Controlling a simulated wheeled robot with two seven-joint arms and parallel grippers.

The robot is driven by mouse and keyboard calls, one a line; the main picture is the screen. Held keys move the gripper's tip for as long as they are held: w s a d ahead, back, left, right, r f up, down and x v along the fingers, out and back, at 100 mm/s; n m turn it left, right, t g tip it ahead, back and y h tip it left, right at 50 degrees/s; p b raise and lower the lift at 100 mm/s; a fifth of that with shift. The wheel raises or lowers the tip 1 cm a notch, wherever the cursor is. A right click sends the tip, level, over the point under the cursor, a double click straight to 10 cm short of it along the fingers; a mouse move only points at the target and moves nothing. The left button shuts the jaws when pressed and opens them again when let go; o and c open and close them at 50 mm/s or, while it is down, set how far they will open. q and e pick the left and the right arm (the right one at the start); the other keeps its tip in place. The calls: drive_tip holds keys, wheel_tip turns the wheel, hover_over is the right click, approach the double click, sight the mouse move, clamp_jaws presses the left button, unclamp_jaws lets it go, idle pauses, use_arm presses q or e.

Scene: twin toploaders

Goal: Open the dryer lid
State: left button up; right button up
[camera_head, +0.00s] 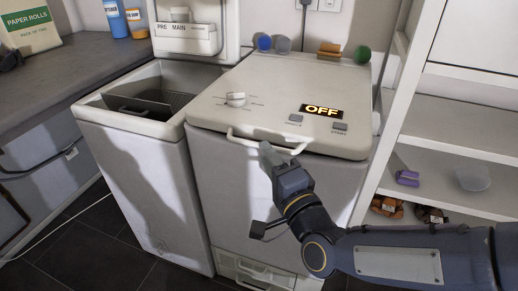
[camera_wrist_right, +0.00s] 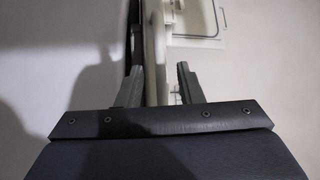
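The dryer (camera_head: 235,190) is the right-hand white machine in the head view. Its lid (camera_head: 270,85) is down, with a knob, buttons and a display reading OFF on top. A pale bar handle (camera_head: 242,138) runs along the lid's front edge. My right gripper (camera_head: 268,153) is at the front of the dryer, right by the middle of this handle. In the wrist view its two fingers (camera_wrist_right: 158,88) are apart, with a light vertical edge visible between them. I cannot tell whether they touch the handle. My left gripper is not in view.
Several small items, including a green ball (camera_head: 362,55), stand behind the dryer lid. White shelves (camera_head: 450,125) are close on the right. A dark counter (camera_head: 70,75) is on the left.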

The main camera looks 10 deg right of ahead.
drive_tip(key=shift+x, duration=2.3)
drive_tip(key=shift+c, duration=0.3)
clamp_jaws()
